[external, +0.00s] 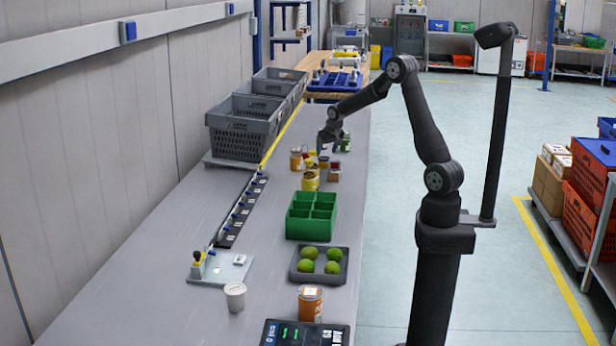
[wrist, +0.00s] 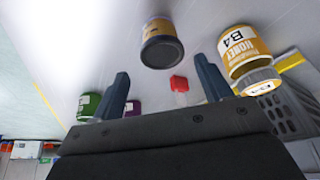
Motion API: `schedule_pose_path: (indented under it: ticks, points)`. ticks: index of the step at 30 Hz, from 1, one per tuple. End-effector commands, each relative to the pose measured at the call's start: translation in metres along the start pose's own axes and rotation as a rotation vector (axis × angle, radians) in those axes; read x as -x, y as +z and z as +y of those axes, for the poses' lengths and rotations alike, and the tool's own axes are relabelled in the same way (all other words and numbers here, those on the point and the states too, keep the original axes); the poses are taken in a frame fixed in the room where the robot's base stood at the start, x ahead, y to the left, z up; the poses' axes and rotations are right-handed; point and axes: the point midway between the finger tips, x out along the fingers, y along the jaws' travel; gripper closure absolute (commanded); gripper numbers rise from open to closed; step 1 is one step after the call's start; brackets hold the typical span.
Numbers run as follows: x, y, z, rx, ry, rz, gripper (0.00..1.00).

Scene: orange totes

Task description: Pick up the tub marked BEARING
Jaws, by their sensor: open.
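My gripper (external: 331,143) hangs over the far part of the bench, above a cluster of small tubs and jars. In the wrist view my gripper (wrist: 163,84) has its two fingers wide apart with nothing between them. A yellow-labelled jar with a dark end (wrist: 162,45) and a small red block (wrist: 178,83) lie beyond the fingertips. A green jar (wrist: 89,106) and a purple one (wrist: 132,108) are at the left. I cannot read BEARING on any tub.
A green divided bin (external: 311,216) and a dark tray (external: 319,264) with green round fruit stand nearer on the bench. A white cup (external: 235,297) and an orange tub (external: 310,304) are at the front. Grey crates (external: 240,137) line the left.

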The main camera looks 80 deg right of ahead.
Motion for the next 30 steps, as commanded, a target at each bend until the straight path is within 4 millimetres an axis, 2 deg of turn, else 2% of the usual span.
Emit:
schedule_pose_path:
  ticks: [8,16,24,25,30]
  points:
    - [-0.017,0.003,-0.001,0.0,0.0,-0.001,0.29]
    - [-0.054,0.009,-0.005,-0.001,0.0,-0.002,0.29]
    - [-0.059,0.009,-0.005,0.0,0.0,0.001,0.29]
    - [-0.059,0.009,-0.005,0.0,0.0,0.001,0.31]
    - [-0.059,0.009,-0.005,0.0,0.0,0.001,0.64]
